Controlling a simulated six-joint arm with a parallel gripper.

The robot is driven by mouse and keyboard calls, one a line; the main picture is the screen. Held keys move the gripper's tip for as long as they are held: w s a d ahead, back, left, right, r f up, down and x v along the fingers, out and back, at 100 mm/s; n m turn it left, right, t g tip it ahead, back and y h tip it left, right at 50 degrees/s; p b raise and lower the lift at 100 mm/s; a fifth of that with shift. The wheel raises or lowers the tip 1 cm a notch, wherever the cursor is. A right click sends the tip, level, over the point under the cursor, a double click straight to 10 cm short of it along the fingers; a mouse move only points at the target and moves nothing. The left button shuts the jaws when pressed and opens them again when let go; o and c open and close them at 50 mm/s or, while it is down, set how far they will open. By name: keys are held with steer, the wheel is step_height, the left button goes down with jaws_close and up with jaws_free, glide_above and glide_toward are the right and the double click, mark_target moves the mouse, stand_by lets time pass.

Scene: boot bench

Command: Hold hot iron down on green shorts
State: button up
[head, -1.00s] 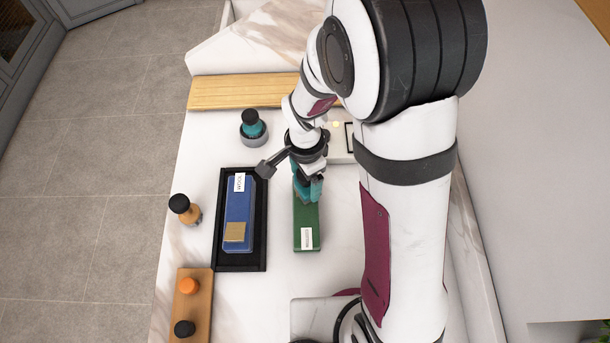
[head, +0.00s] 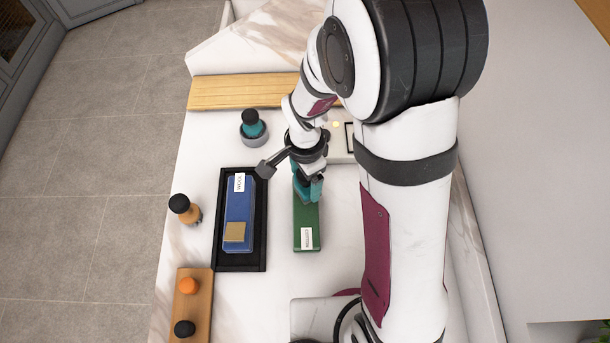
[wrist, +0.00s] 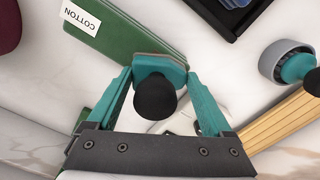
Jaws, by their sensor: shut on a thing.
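The green shorts show as a flat green block (head: 306,222) with a white label; in the wrist view the green block (wrist: 125,35) reads COTTON. My gripper (head: 308,192) is over the block's far end. In the wrist view, my gripper (wrist: 155,85) has its teal fingers on either side of the iron, a teal body (wrist: 160,66) with a black round knob (wrist: 155,97) and a thin plate underneath. The iron is over the green block; I cannot tell if its plate touches it all along. In the head view, the gripper mostly hides the iron.
A black tray (head: 218,255) left of the green block holds a blue block (head: 239,205) labelled WOOL with a brass piece (head: 235,232). A teal black-topped object (head: 252,128) sits in a grey ring. An orange black-topped object (head: 184,209) and wooden board (head: 192,308) stand left.

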steer(key=shift+r, duration=4)
